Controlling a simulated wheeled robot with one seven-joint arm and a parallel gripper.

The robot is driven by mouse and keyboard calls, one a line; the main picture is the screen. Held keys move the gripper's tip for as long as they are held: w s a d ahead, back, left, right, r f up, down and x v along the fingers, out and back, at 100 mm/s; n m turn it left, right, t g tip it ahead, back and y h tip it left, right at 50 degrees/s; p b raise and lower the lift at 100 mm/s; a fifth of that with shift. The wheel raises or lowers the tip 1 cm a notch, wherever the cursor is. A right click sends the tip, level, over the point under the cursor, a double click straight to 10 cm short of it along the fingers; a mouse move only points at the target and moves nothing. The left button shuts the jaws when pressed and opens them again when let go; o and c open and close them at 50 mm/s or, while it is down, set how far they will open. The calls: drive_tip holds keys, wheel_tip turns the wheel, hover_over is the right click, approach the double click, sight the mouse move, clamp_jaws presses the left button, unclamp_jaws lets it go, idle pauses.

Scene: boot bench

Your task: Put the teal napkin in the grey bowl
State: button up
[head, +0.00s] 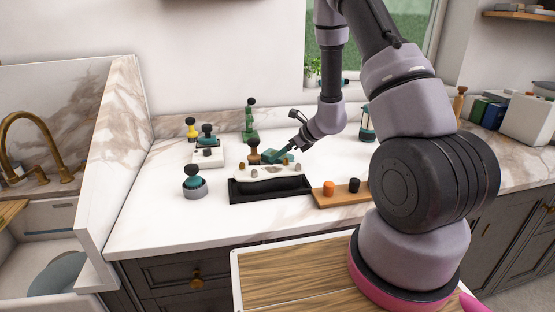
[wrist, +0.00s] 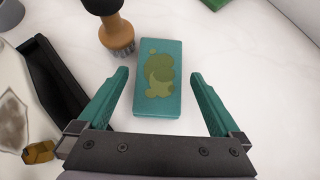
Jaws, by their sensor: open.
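A flat teal rectangle with an olive-green pattern, which looks like the teal napkin (wrist: 157,100), lies on the white counter in the wrist view. My gripper (wrist: 159,75) is open, with one teal finger on each side of it and clear gaps between. In the head view my gripper (head: 278,155) is low behind the black tray, and teal finger and napkin are hard to tell apart there. The grey bowl (head: 195,190) stands at the left of the counter, with a dark teal knobbed thing in it.
A brown-handled brush (wrist: 116,30) stands close to the napkin's upper left. A black tray (head: 268,194) with a pale slab lies in front, beside a wooden board (head: 340,197) with small pots. A white block (head: 208,158) with knobbed things is behind the bowl.

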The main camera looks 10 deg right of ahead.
drive_tip(key=shift+x, duration=1.35)
drive_tip(key=shift+r, duration=0.1)
drive_tip(key=c, duration=1.4)
